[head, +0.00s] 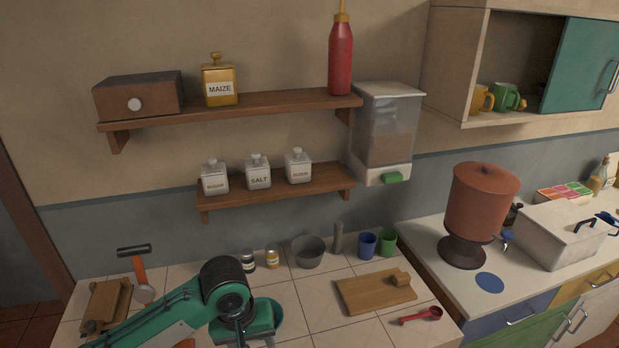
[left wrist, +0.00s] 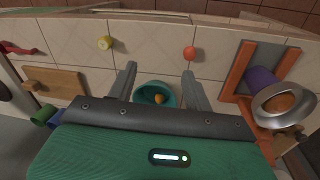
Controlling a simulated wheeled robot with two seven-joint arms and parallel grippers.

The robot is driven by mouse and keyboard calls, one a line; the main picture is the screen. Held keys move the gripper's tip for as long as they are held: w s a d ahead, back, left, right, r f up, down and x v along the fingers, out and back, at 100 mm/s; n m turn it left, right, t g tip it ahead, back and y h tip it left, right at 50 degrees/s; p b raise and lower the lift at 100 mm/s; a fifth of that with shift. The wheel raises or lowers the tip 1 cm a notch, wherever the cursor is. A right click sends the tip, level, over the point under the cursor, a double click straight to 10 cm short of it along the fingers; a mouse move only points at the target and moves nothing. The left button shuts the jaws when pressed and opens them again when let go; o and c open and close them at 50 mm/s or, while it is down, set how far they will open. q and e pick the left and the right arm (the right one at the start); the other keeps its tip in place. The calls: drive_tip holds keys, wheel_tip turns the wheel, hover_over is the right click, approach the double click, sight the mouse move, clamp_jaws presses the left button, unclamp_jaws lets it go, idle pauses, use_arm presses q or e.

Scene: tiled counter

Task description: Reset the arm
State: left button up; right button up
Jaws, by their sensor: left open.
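My left arm (head: 155,320) comes in from the lower left of the head view and reaches over the tiled counter. My left gripper (left wrist: 159,72) is open in the left wrist view, its two fingers apart with nothing held between them. A teal bowl (left wrist: 142,92) with a small orange-yellow thing in it shows beyond and between the fingers. In the head view the bowl (head: 276,308) is partly hidden by my wrist. The fingertips are hard to make out there. My right gripper is in neither view.
Shelves (head: 230,108) hang above. A clay dispenser (head: 482,200) stands on the right counter.

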use_arm(q)
drive_tip(key=s+d+f+m+t+h, duration=0.2)
drive_tip(key=s+f+m+h, duration=0.1)
drive_tip(key=s+f, duration=0.3)
drive_tip(key=s+a+f+y, duration=0.2)
drive_tip(key=s+a+f, duration=0.1)
drive_tip(key=s+a, duration=0.4)
drive_tip(key=s+a+f+y, duration=0.2)
drive_tip(key=s+a+f, duration=0.1)
drive_tip(key=s+a, duration=0.4)
wheel_tip(320, 180, down, 32)
drive_tip(key=s+f, duration=0.1)
drive_tip(key=s+a+f+m+g, duration=0.1)
drive_tip(key=s+a+f, duration=0.2)
drive_tip(key=s+f, duration=1.4)
drive_tip(key=shift+s+f+g+b, duration=0.25)
drive_tip(key=shift+s+g+b, duration=0.05)
drive_tip(key=shift+s, duration=0.5)
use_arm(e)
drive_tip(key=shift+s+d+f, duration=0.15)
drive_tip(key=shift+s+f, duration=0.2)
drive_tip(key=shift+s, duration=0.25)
